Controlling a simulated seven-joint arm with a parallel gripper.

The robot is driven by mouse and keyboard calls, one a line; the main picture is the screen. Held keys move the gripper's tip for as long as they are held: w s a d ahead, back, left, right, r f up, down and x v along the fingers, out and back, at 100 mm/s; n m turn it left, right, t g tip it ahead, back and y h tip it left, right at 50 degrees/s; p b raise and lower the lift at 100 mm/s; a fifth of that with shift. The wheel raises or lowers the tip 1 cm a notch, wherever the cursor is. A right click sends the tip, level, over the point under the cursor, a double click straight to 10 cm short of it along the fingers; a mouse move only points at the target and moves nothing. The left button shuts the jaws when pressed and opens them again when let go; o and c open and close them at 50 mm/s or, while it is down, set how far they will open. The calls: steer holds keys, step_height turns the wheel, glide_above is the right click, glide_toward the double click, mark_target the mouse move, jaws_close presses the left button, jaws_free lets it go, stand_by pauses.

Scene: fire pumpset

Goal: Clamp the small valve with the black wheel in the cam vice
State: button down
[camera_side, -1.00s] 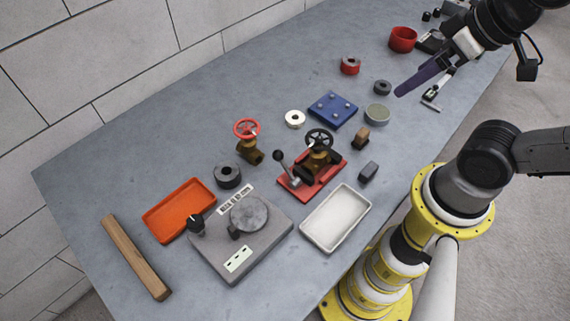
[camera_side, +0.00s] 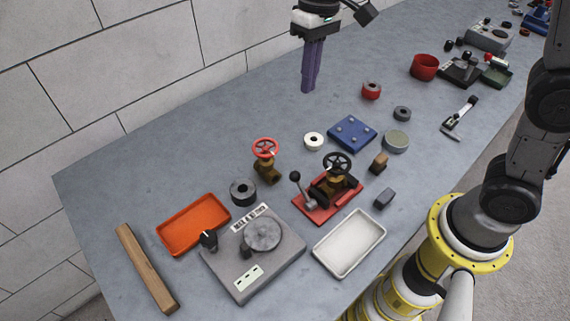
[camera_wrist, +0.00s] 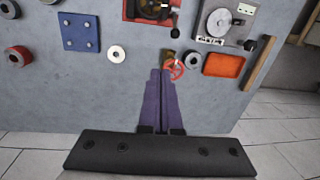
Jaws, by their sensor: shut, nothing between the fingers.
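The small valve with the black wheel (camera_side: 337,164) sits upright in the cam vice, its brass body between the dark jaws. Whether the jaws press on it I cannot tell. The cam vice (camera_side: 312,214) has a red base, and its black-knobbed lever (camera_side: 296,177) stands raised at the left. The vice is partly cut off at the top of the wrist view (camera_wrist: 130,10). My gripper (camera_side: 308,90) has purple fingers, shut and empty, pointing down, well away from the vice on the wall side. The fingers also show in the wrist view (camera_wrist: 160,72).
A red-wheeled valve (camera_side: 265,150) stands left of the vice. A grey device with a round plate (camera_side: 280,270), an orange tray (camera_side: 193,228) and a white tray (camera_side: 349,243) lie nearer. A blue plate (camera_side: 352,132) lies behind the vice. The table's wall side is clear.

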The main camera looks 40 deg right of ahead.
steer(key=w+a+f+g, duration=0.1)
steer(key=w+a+f, duration=0.25)
steer(key=f, duration=0.25)
steer(key=n+g, duration=0.1)
steer(key=g, duration=0.1)
glide_toward(302, 190)
steer(key=shift+h, duration=0.4)
steer(key=w+f, duration=0.1)
steer(key=f, duration=0.3)
steer(key=w+a+f, duration=0.1)
steer(key=f, duration=0.1)
steer(key=shift+w+f, duration=0.25)
steer(key=shift+w, duration=0.1)
steer(key=shift+r+t, duration=0.1)
steer(key=shift+t, duration=0.2)
steer(key=shift+s+r, duration=0.15)
steer(key=shift+s, duration=0.1)
